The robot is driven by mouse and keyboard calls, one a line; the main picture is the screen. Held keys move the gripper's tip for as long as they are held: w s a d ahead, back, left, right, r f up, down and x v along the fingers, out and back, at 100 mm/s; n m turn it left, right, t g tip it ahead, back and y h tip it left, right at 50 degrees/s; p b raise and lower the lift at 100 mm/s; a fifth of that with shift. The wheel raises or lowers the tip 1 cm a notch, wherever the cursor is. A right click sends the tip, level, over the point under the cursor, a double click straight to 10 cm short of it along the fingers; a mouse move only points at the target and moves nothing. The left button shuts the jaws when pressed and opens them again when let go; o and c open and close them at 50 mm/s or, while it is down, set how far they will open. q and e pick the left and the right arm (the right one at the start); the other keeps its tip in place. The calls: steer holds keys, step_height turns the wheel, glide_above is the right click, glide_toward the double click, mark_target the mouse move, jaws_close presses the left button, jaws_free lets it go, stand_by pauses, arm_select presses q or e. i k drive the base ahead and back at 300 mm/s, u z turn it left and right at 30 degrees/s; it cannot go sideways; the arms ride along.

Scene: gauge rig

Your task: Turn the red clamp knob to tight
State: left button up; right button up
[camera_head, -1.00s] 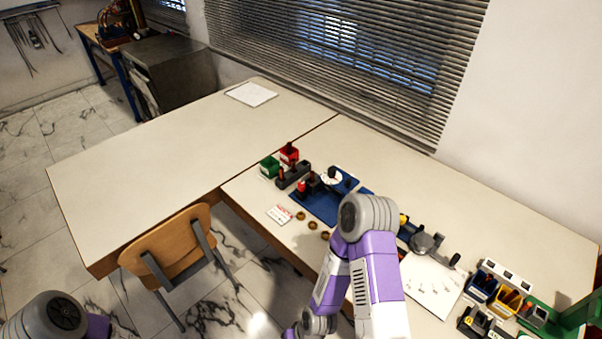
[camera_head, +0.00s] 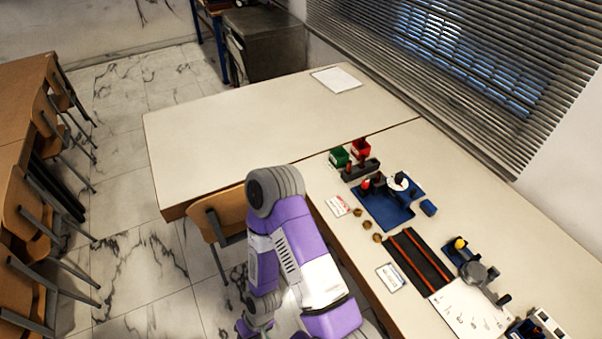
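A small red part (camera_head: 366,184), which looks like the red clamp knob, stands at the back left of the blue fixture (camera_head: 380,208) on the bench. It is too small to tell its turn position or any markings. A dark block and a white round dial (camera_head: 398,182) sit beside it on the fixture. One of my arms, purple and grey, rises bent in front of the bench, well left of the fixture and apart from it. Its lower end runs toward the bottom edge, and neither gripper's fingers show.
Green (camera_head: 339,157) and red (camera_head: 361,149) bins stand behind the fixture. Brass rings (camera_head: 367,224) and a card (camera_head: 338,206) lie in front of it. A dark tray with red strips (camera_head: 420,260) is to the right. A chair (camera_head: 222,213) stands at the bench's left part.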

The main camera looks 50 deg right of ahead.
mark_target(365, 183)
steer(key=u, duration=0.65)
steer(key=k, duration=1.1)
steer(key=z, duration=1.5)
steer(key=i, duration=1.65)
steer(key=u, duration=0.05)
